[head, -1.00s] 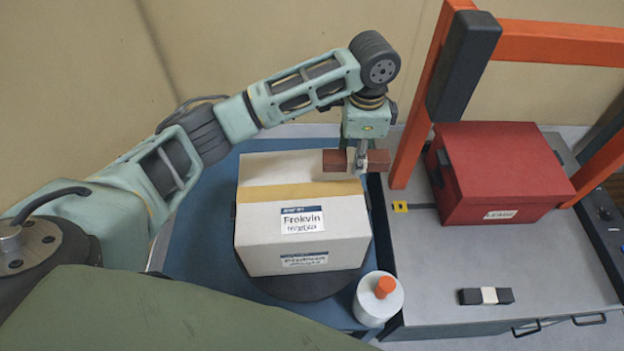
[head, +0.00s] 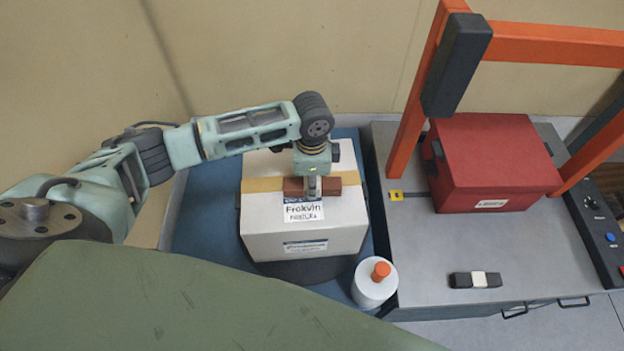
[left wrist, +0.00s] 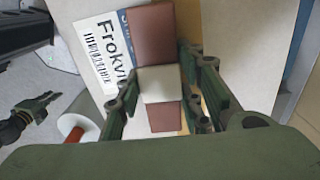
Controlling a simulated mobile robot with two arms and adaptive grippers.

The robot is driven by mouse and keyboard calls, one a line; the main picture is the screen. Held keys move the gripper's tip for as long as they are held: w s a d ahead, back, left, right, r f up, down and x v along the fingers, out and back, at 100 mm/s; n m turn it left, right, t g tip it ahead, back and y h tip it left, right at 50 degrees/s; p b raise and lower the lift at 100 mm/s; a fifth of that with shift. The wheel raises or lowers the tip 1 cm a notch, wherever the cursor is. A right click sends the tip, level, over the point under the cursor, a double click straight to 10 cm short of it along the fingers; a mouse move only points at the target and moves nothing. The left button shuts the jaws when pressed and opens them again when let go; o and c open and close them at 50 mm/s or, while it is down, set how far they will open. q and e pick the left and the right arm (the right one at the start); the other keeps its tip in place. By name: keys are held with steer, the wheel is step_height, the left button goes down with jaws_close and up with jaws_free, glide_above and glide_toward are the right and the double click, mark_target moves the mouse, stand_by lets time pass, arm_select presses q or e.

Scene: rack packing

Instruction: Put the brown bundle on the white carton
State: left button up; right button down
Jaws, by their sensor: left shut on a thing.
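The brown bundle (head: 333,186) is a short brown bar with a pale band round its middle. My left gripper (head: 312,190) is shut on it at the band, over the white carton (head: 290,243). The carton has a tan tape strip and a "Frokvin" label on top. In the left wrist view the bundle (left wrist: 153,40) lies across the fingers (left wrist: 160,85), with the carton top (left wrist: 220,25) behind it. I cannot tell whether the bundle touches the carton.
The carton stands on a dark round base on a blue surface (head: 205,225). On the grey bench (head: 430,275) are a red box (head: 497,165) and a black bundle (head: 475,280) under an orange frame (head: 410,110).

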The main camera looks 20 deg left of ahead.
arm_select(q)
steer(key=o, duration=1.3)
arm_select(e)
steer(key=shift+s+d, duration=0.2)
steer(key=shift+d, duration=0.05)
arm_select(q)
steer(key=shift+r, duration=0.1)
step_height(320, 180, up, 12)
steer(key=b, duration=0.1)
steer(key=shift+b, duration=0.4)
arm_select(e)
steer(key=shift+f, duration=0.95)
steer(key=shift+s+a, duration=0.1)
steer(key=shift+a, duration=0.05)
arm_select(q)
steer(key=shift+s, duration=0.1)
